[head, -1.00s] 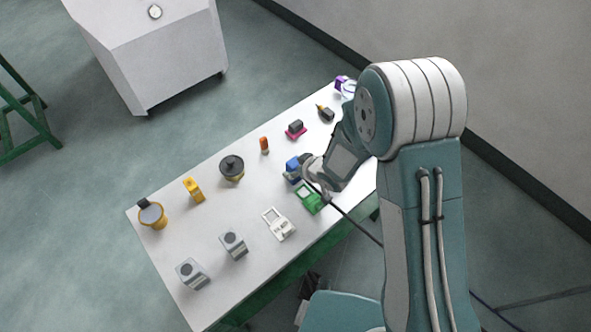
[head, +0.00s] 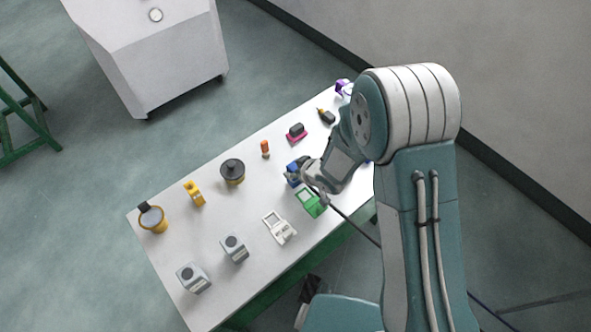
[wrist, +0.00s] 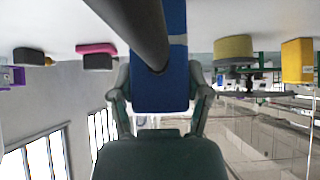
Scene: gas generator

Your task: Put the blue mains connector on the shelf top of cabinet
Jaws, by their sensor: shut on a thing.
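The blue mains connector (head: 292,179) is at the right part of the white table in the head view, partly hidden by my gripper. My gripper (head: 305,179) is shut on it. In the wrist view the blue connector (wrist: 160,85) stands between the two dark fingers of my gripper (wrist: 160,98), with a dark rod-like part across it. I cannot tell whether the connector still touches the table. The cabinet (head: 160,60) is a white box at the upper left of the head view, with a round dial on its sloped face.
The table (head: 215,215) holds several other parts. A black-and-yellow round part (head: 232,172) and an orange piece (head: 265,148) are nearby. A green stand (head: 25,120) is at far left.

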